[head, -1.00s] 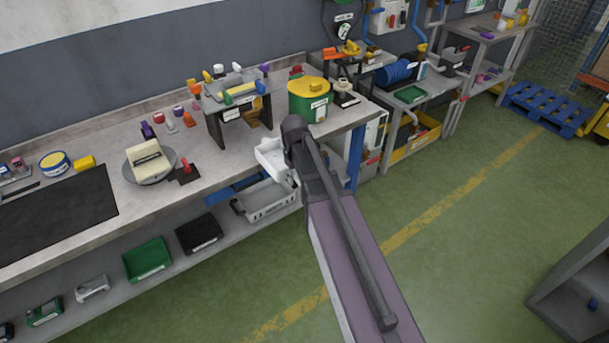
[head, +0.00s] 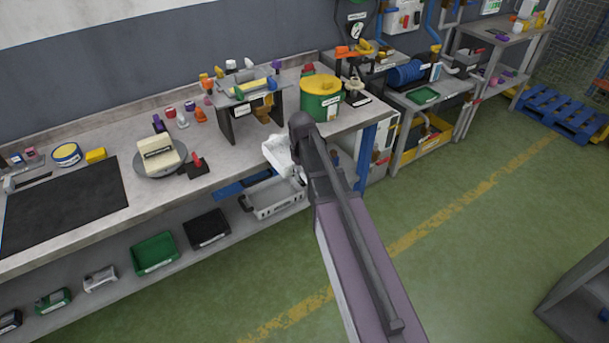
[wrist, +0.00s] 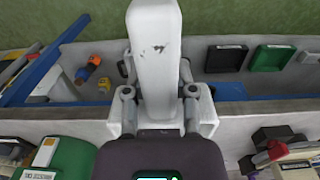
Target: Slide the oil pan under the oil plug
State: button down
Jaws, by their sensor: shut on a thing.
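A raised stand (head: 236,101) with an orange and yellow part (head: 263,110) below its top stands on the bench; I cannot tell whether that part is the oil plug. A grey labelled tray (head: 270,203), possibly the oil pan, is below the bench front. My gripper (head: 284,157) is at the bench's front edge, over the tray's right end. In the wrist view my white gripper parts (wrist: 155,60) fill the middle and hide what is behind them. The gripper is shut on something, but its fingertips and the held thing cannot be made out.
The bench (head: 110,150) carries a round plate (head: 143,170) with a cream device, a black mat (head: 65,205) and a green-yellow pot (head: 321,102). Black (head: 207,230) and green (head: 154,254) trays sit on the lower shelf. A blue leg (head: 366,157) stands right of my gripper. Floor in front is clear.

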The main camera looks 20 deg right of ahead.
aim_at(279, 152)
jog(key=shift+w+a+f+b, duration=0.2)
jog(key=shift+w+f+b, duration=0.15)
jog(key=shift+w, duration=0.3)
jog(key=shift+w+a+f+b, duration=0.2)
jog(key=shift+w+f+b, duration=0.1)
jog(key=shift+w, duration=0.3)
jog(key=shift+w+a+f+b, duration=0.2)
jog(key=shift+w+f+b, duration=0.15)
jog(key=shift+w, duration=0.3)
jog(key=shift+w+a+f, duration=0.1)
jog(key=shift+w+a, duration=0.2)
jog(key=shift+w, duration=0.65)
jog(key=shift+w+a+f, duration=0.1)
jog(key=shift+w+a, duration=0.2)
jog(key=shift+w, duration=0.7)
jog(key=shift+w+a+f, duration=0.1)
jog(key=shift+w+a, duration=0.2)
jog(key=shift+w, duration=0.65)
jog(key=shift+w+a, duration=0.25)
jog(key=shift+w, duration=0.5)
jog(key=shift+w+a, duration=0.3)
jog(key=shift+w, duration=0.45)
jog(key=shift+w+a, duration=0.25)
jog(key=shift+w, duration=0.5)
jog(key=shift+r, duration=0.1)
jog(key=shift+f+b, duration=0.5)
jog(key=shift+b, duration=0.15)
jog(key=shift+c, duration=1.8)
grip_release()
jog(key=shift+r, duration=0.25)
